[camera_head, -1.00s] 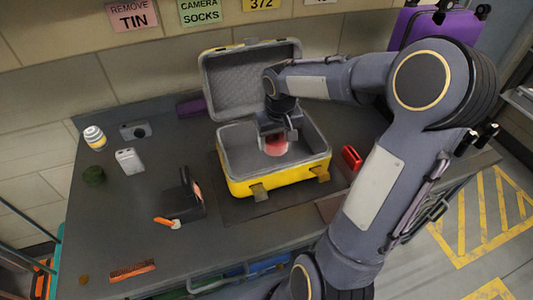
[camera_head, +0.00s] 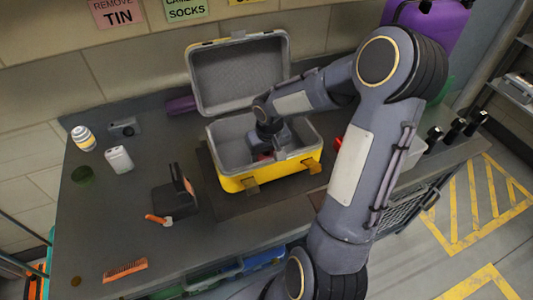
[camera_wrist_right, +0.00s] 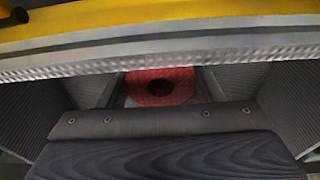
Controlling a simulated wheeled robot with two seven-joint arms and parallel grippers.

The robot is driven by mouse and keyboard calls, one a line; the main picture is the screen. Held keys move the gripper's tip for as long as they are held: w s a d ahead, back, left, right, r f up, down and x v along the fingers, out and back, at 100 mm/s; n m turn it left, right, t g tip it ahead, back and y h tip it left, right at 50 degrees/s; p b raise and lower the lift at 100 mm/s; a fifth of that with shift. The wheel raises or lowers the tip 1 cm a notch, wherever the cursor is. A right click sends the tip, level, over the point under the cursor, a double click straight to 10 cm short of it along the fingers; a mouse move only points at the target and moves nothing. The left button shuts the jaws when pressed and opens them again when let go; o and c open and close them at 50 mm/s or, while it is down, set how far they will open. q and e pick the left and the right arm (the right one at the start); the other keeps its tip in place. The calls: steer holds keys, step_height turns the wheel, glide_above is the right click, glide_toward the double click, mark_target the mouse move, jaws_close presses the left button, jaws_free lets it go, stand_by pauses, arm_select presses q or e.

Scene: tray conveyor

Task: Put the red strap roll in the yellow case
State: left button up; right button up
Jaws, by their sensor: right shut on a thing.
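The yellow case (camera_head: 238,184) stands open on the table, its grey-lined lid raised at the back. My right gripper (camera_head: 266,155) reaches down inside the case and is shut on the red strap roll (camera_head: 264,156), of which only a small part shows in the head view. In the right wrist view the red strap roll (camera_wrist_right: 160,86) shows its round hole between the fingers, with the case's yellow rim (camera_wrist_right: 160,18) beyond. I cannot tell whether the roll touches the case floor. My left gripper is not in view.
A black box-like object (camera_head: 174,192), an orange-handled tool (camera_head: 157,219) and an orange comb (camera_head: 125,270) lie left of the case. A white bottle (camera_head: 83,138), a white box (camera_head: 118,159) and a camera (camera_head: 123,128) stand further left. A red object (camera_head: 338,143) is right of the case.

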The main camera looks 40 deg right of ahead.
steer(key=o, duration=1)
step_height(320, 180, up, 12)
steer(key=s+p, duration=0.2)
steer(key=s+a+t+y, duration=0.1)
steer(key=s+a, duration=0.4)
steer(key=s+a+r+n+t+y, duration=0.1)
steer(key=s+a+y, duration=0.1)
steer(key=s+a, duration=0.3)
steer(key=s+a+r+n+t+y, duration=0.1)
steer(key=s+a, duration=0.4)
steer(key=shift+s+a+r+t, duration=0.2)
steer(key=shift+t, duration=0.2)
